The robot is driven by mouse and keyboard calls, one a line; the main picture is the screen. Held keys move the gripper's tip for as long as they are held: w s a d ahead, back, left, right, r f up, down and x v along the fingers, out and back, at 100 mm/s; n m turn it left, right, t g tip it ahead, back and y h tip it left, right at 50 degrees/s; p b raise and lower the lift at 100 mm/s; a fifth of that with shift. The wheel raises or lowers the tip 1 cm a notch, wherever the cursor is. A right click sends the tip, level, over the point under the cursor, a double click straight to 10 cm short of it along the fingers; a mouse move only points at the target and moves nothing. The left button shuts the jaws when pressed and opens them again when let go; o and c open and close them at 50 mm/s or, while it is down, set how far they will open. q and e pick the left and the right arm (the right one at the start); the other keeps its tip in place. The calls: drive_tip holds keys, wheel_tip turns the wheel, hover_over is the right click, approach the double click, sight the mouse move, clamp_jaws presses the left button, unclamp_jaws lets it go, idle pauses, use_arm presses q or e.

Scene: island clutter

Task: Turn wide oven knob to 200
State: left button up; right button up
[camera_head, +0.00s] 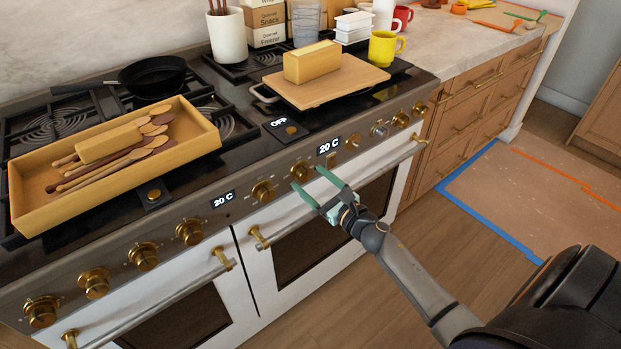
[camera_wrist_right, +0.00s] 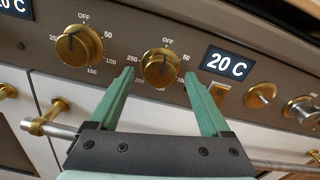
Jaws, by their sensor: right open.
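A round brass oven knob (camera_head: 302,171) sits on the dark front panel, left of a display (camera_head: 328,146) reading 20 C. In the right wrist view this knob (camera_wrist_right: 160,66) has a dial marked OFF at the top, and the display (camera_wrist_right: 228,64) is to its right. My right gripper (camera_head: 305,177) is open, its green fingers pointing at the panel on either side of the knob. I cannot tell whether they touch it. A second dial knob (camera_head: 263,191) is to the left, near another 20 C display (camera_head: 222,199). My left gripper is not in view.
Oven door handles (camera_head: 330,197) stick out below the panel. On the stovetop are a wooden tray (camera_head: 40,212) of utensils, a black pan (camera_head: 153,75) and a board (camera_head: 350,83) with a yellow block. More knobs (camera_head: 190,232) line the panel.

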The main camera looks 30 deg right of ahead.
drive_tip(key=shift+w, duration=0.4)
clamp_jaws()
idle(0.5)
